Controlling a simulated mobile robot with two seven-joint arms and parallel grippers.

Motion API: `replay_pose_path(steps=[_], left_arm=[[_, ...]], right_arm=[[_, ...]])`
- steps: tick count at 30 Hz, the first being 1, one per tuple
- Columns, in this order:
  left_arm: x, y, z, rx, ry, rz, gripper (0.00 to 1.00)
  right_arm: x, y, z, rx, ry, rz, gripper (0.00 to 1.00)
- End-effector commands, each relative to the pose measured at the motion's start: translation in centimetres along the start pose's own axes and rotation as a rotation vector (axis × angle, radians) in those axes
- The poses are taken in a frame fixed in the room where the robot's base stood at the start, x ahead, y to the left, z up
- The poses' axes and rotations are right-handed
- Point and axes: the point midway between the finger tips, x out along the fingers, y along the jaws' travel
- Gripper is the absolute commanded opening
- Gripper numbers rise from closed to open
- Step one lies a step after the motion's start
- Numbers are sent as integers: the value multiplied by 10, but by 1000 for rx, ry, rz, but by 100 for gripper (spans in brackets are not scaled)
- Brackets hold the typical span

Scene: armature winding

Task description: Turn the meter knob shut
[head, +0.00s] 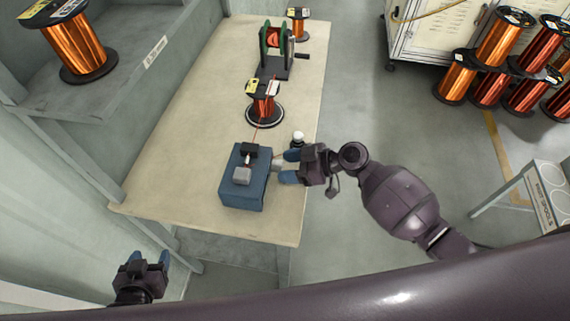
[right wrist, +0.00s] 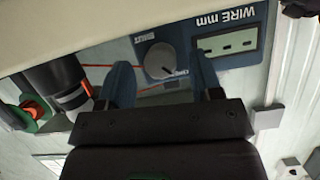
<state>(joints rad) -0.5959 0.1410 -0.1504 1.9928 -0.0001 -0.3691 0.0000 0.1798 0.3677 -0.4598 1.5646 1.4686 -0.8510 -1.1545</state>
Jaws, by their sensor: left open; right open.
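The blue meter box (head: 242,196) stands on the table. Its grey round knob (head: 277,166) faces my right gripper (head: 289,166). The right wrist view shows the knob (right wrist: 160,60) on the blue face, near small upside-down lettering and a display panel reading "WIRE mm" (right wrist: 228,42). My right gripper (right wrist: 163,80) is open, with one blue finger on each side of the knob. A gap shows on both sides, and I cannot tell whether the tips touch the meter face. My left gripper (head: 148,258) is open and empty, off the table at lower left.
A copper wire spool (head: 264,107) stands behind the meter on the table (head: 190,140), near a green winder with a crank (head: 276,55). A small white-topped object (head: 298,138) stands close to my right gripper. Shelving is at left, and stacked spools are at far right.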

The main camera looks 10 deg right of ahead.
Motion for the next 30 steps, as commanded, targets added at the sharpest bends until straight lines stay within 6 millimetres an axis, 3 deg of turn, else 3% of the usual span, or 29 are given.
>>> replay_pose_path(steps=[5, 14, 24, 30], left_arm=[[-1, 0, -1, 0, 0, 0, 58], [-2, -1, 2, 1, -6, -1, 58], [-4, -1, 7, 0, -15, -2, 58], [0, 0, 14, 1, -19, -2, 58]], right_arm=[[11, 0, -1, -1, 1, 1, 59], [13, 0, 0, -1, 0, 1, 59], [12, 0, 0, -1, 0, 1, 10], [13, 1, 2, 46, -1, -19, 10]])
